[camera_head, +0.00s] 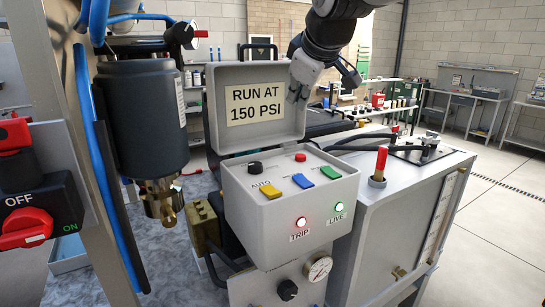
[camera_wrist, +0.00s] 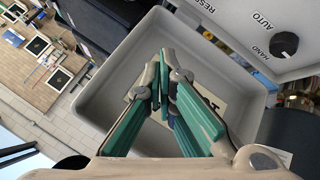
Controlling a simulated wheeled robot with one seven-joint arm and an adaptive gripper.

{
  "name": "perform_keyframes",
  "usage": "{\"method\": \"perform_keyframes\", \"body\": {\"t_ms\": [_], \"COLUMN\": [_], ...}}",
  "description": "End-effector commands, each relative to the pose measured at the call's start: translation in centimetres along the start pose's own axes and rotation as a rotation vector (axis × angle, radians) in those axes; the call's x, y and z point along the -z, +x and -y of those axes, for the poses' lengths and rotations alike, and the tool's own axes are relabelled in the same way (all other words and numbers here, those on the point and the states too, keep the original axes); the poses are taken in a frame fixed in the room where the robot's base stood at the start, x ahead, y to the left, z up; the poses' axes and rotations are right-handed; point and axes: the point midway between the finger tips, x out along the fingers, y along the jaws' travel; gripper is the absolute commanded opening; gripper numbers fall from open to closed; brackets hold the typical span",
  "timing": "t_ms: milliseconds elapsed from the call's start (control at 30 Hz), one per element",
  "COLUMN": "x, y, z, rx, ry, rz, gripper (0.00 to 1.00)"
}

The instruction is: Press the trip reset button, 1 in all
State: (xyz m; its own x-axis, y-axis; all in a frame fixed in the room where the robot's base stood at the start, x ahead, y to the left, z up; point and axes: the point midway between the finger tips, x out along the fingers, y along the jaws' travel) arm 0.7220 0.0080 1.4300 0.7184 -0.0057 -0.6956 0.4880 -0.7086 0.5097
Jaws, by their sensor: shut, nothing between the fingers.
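A grey control box (camera_head: 275,228) stands with its lid (camera_head: 212,125) open, a "RUN AT 150 PSI" sign inside. Its sloped top carries a small red button (camera_head: 300,157) at the back middle; its label is unreadable in the head view. In the wrist view, part of a "RESE…" label shows at the top edge, but the button is out of frame. The red TRIP lamp (camera_head: 301,222) is lit on the front. My gripper (camera_head: 293,97) is shut and empty at the lid's right edge; touching is unclear. Its green-padded fingers (camera_wrist: 165,65) show before the lid's inside.
A black AUTO/HAND knob (camera_head: 255,168) sits left of the button. A dark cylinder (camera_head: 145,110) and blue hose stand left. A red-topped post (camera_head: 381,160) stands right.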

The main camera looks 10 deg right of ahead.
Motion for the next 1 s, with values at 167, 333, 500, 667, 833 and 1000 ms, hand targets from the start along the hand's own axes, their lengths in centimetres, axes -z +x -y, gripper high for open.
{"method": "perform_keyframes", "body": {"t_ms": [167,333,500,667,833,1000], "x": [-0.1,-0.7,-1.9,-2.9,-3.9,-4.4], "y": [0.1,1.0,2.6,4.1,5.3,6.0], "z": [0.1,0.7,1.9,3.0,3.8,4.4], "rx": [0.001,0.003,0.003,0.002,0.001,0.002], "ry": [0.001,0.003,0.002,0.002,0.004,0.002], "rz": [0.001,0.002,0.002,0.002,0.001,0.001], "gripper": [0.00,0.00,0.00,0.00,0.00,0.00]}}
